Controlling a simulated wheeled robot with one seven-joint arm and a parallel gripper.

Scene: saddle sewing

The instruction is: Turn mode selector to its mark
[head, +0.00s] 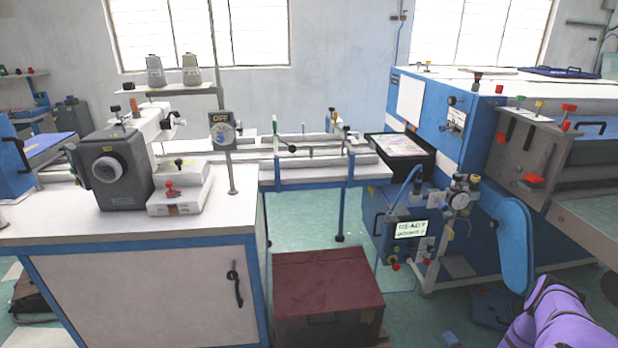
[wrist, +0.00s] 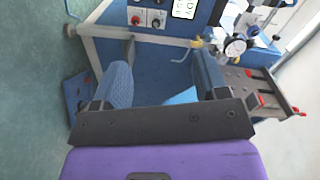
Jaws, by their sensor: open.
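The control box (head: 405,225) with the lit READY screen (head: 411,228) stands low in front of the large blue machine. Small knobs show on its face, which also appears at the top of the wrist view (wrist: 150,18) with red and black knobs. I cannot tell for sure which knob is the mode selector, and its mark is too small to make out. My gripper (wrist: 165,68) is open and empty, its two blue fingers apart, short of the box. In the head view my purple arm enters at the lower right.
A pressure gauge (head: 460,201) and valves sit right of the screen; the gauge also shows in the wrist view (wrist: 235,48). A dark red chest (head: 328,285) stands on the floor left of the box. A workbench with a sewing head (head: 108,168) is at left.

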